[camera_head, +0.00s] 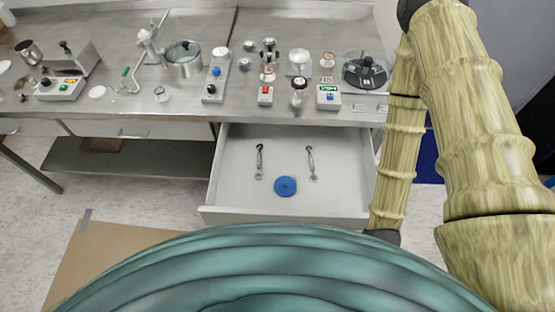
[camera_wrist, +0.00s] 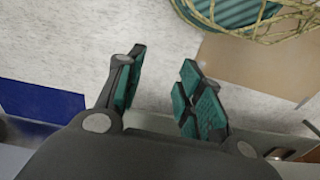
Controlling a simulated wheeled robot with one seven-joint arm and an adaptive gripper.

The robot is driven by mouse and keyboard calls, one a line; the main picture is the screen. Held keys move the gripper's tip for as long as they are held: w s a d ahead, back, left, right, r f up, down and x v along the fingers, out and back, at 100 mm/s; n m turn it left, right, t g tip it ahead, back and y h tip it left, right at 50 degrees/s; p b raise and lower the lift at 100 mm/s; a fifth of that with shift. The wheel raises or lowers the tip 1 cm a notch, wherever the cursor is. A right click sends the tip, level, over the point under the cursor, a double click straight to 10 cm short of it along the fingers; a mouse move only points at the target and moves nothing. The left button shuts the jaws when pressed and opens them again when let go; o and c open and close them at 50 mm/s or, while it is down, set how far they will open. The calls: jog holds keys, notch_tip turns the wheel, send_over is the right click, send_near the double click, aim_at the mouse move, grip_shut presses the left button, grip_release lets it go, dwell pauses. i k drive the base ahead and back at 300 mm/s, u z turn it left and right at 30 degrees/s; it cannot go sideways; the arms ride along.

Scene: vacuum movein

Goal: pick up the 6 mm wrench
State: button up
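Two small metal wrenches lie in the open white drawer (camera_head: 230,190) in the head view, a left wrench (camera_head: 260,165) and a right wrench (camera_head: 311,165). Both lie roughly lengthwise, with a dark ring-like end toward the back. I cannot read sizes, so I cannot tell which is the 6 mm one. My gripper (camera_wrist: 162,76) shows in the wrist view with its teal-padded fingers apart and nothing between them. Speckled floor lies behind the fingers, and no wrench is visible there. In the head view the gripper itself is hidden.
A blue disc (camera_head: 285,186) lies in the drawer between and in front of the wrenches. The steel bench (camera_head: 130,105) above holds lab devices, including a metal pot (camera_head: 184,65) and a dark round device (camera_head: 365,71). Brown board (camera_head: 110,255) lies on the floor at left.

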aim_at(259, 154)
jog(key=k, duration=1)
